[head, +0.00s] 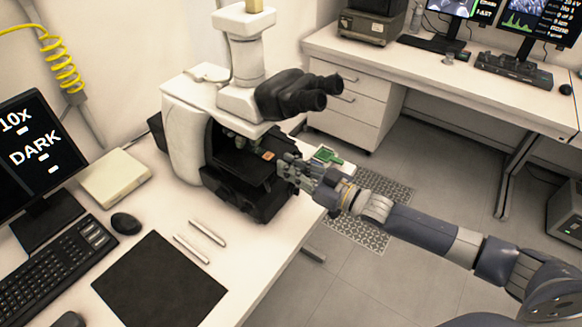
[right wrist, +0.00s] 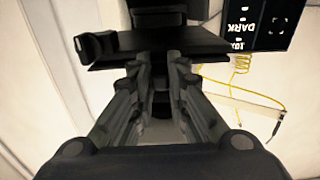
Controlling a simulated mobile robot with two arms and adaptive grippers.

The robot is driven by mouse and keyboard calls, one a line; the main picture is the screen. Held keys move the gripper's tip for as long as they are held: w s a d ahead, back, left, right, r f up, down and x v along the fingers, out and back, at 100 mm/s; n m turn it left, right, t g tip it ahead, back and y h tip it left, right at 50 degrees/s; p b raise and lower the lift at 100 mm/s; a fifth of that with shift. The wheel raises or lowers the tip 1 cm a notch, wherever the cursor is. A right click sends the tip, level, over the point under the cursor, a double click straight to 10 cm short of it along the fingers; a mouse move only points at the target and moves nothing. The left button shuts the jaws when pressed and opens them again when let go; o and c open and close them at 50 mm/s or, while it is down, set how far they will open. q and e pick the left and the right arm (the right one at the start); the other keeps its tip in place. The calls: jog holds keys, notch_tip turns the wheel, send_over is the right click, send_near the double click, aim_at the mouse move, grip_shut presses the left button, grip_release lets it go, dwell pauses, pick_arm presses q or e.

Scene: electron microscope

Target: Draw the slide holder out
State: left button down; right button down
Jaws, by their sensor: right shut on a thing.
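The microscope (head: 187,140) stands on the white bench with its dark stage (head: 238,168) facing my right arm. A small orange piece (head: 268,155) lies on the stage's dark top. My right gripper (head: 284,168) is at the stage's right edge. In the right wrist view its fingers (right wrist: 159,62) close in on a dark part at the edge of a black plate (right wrist: 190,46). I take that part for the slide holder; the fingers hide most of it, and its outline cannot be told from the stage. My left gripper is not in view.
A green item (head: 327,155) lies on the bench beyond my right gripper. Two pale rods (head: 208,232) and a black mat (head: 160,283) lie in front of the microscope. A mouse (head: 126,223) and keyboard (head: 55,262) are at left. Open floor lies right of the bench.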

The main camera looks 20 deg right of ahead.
jog(key=shift+s+a, duration=0.1)
jog(key=s+a+p, duration=0.6)
jog(key=s+a, duration=0.4)
jog(key=a, duration=0.3)
jog(key=shift+s, duration=0.15)
jog(key=c, duration=1.6)
grip_release()
jog(key=shift+a, duration=0.1)
jog(key=shift+o, duration=0.2)
jog(key=v, duration=1.2)
